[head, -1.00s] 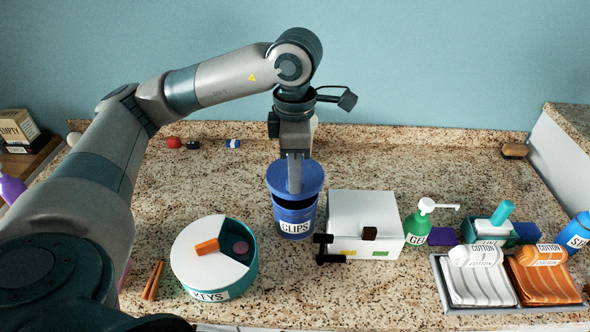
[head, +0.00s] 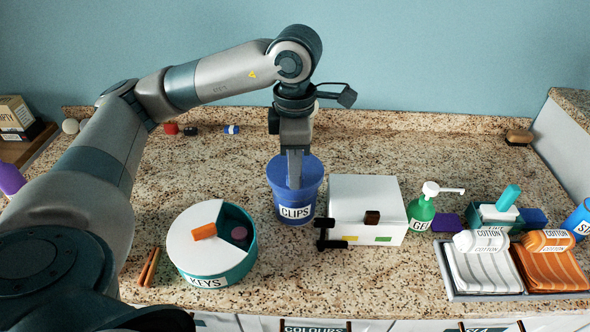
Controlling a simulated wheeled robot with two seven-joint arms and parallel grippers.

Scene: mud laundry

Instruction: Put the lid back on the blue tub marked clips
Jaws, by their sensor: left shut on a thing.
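The blue tub marked CLIPS (head: 296,213) stands upright on the speckled counter in the middle of the head view. Its round blue lid (head: 310,173) lies over the tub's mouth, looks level and appears to touch the rim. My left gripper (head: 295,180) points straight down from above and is shut on the lid, at its middle. The gripper hides part of the lid's top. I cannot see inside the tub. My right gripper is not in view.
A round KEYS box (head: 206,277) with a part-open white top stands front left of the tub. A white box (head: 365,203) with black pieces at its left side stands close to the right. Farther right are a green pump bottle (head: 421,214) and a cloth tray (head: 455,283).

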